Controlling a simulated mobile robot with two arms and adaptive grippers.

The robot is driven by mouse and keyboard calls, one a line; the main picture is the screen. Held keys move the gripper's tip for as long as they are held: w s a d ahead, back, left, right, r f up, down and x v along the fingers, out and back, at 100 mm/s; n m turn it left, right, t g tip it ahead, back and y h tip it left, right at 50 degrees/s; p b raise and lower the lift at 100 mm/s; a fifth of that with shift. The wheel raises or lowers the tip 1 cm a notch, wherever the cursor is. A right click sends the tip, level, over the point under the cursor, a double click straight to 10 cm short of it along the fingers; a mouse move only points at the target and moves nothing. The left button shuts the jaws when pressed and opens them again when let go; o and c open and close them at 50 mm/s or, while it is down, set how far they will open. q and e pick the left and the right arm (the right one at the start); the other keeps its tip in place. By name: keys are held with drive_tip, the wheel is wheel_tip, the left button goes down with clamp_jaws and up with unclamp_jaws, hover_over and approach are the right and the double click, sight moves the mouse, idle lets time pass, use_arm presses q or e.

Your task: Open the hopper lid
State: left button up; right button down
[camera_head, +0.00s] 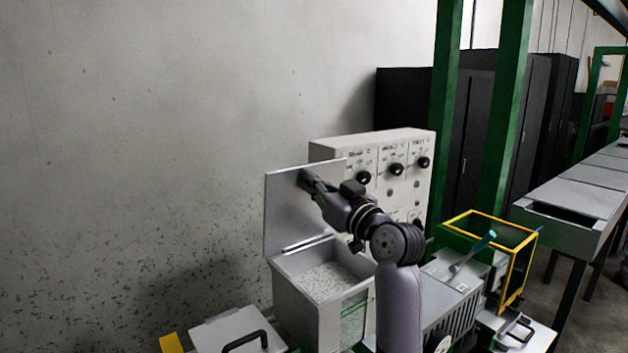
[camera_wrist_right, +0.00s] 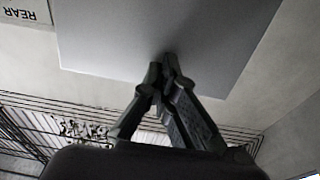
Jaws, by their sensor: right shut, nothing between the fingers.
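The hopper (camera_head: 305,302) is a light grey box with pale granules visible inside. Its flat grey lid (camera_head: 285,210) stands upright at the hopper's back edge, so the hopper is open at the top. My right gripper (camera_head: 304,178) is shut and empty, with its fingertips at the upper part of the lid's face. In the right wrist view, the shut fingertips (camera_wrist_right: 168,62) are against or very close to the grey lid panel (camera_wrist_right: 215,35); I cannot tell if they touch. My left gripper is not in view.
A control panel (camera_head: 428,165) with black knobs stands right behind the hopper. A yellow-edged green bin (camera_head: 505,235) and a conveyor (camera_head: 570,200) are at the right. A grey cover with a black handle (camera_head: 245,341) is at the front left. The wall is behind the lid.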

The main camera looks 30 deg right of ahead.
sight(302, 202)
drive_tip(key=x, duration=0.4)
drive_tip(key=shift+w+r, duration=0.2)
drive_tip(key=shift+w, duration=0.15)
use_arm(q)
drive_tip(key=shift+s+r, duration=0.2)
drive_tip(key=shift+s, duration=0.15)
use_arm(e)
drive_tip(key=shift+w, duration=0.35)
drive_tip(key=shift+s, duration=0.1)
use_arm(q)
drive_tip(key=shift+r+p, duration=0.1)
drive_tip(key=shift+p, duration=0.2)
